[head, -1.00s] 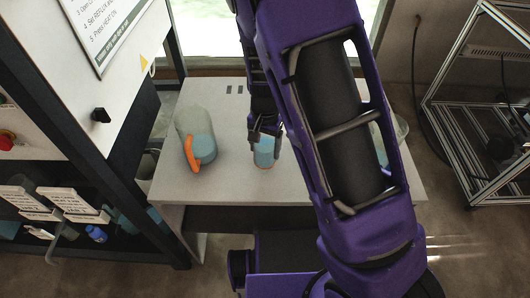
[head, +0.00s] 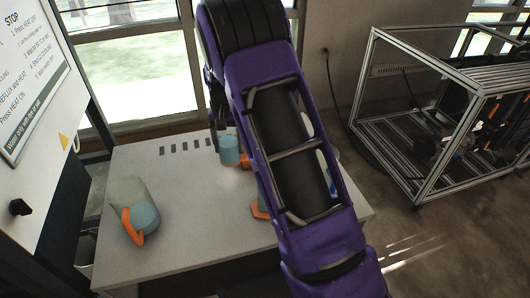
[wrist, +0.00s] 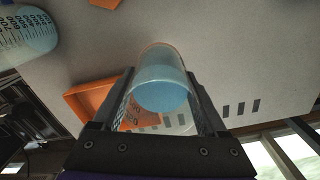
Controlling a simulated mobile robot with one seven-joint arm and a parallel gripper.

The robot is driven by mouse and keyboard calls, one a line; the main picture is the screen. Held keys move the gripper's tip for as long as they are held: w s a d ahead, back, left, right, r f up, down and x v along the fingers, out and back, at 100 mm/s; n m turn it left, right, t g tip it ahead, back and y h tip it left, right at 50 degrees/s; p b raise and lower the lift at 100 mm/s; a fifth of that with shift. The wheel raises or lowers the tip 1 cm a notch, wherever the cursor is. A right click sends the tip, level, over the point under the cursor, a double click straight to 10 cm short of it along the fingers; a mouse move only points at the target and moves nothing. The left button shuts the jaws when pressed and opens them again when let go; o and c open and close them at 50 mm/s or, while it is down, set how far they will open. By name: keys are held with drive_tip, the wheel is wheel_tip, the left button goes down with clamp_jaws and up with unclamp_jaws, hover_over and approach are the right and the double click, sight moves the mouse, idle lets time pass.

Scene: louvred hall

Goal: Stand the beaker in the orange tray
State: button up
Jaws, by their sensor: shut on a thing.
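The beaker (head: 229,151) is clear with blue liquid in it. My gripper (wrist: 165,104) is shut on it, with one jaw on each side in the wrist view. It looks roughly upright in the head view. The orange tray (wrist: 88,103) lies on the table just beyond and partly behind the beaker in the wrist view. In the head view only a small orange part (head: 246,161) shows right beside the beaker, the rest hidden by my arm. I cannot tell how high the beaker is above the tray.
A jug (head: 137,203) with an orange handle stands at the table's left. A graduated vessel (wrist: 25,35) with blue liquid is at the wrist view's top left. Another orange piece (head: 259,210) shows beside my arm. The grey table (head: 190,235) is clear in front. A metal frame (head: 420,115) stands right.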

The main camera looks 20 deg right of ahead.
drive_tip(key=w+d+b, duration=0.1)
drive_tip(key=w+d, duration=0.3)
drive_tip(key=d, duration=0.5)
drive_tip(key=w+d, duration=0.3)
drive_tip(key=d, duration=0.6)
drive_tip(key=shift+m, duration=0.3)
drive_tip(key=f+b, duration=0.1)
drive_tip(key=f, duration=0.8)
drive_tip(key=shift+w, duration=0.2)
drive_tip(key=shift+f, duration=0.15)
drive_tip(key=shift+f, duration=0.15)
drive_tip(key=o, duration=1.6)
drive_tip(key=shift+c, duration=0.2)
wheel_tip(320, 180, up, 12)
drive_tip(key=shift+r+p, duration=0.25)
drive_tip(key=shift+p, duration=0.2)
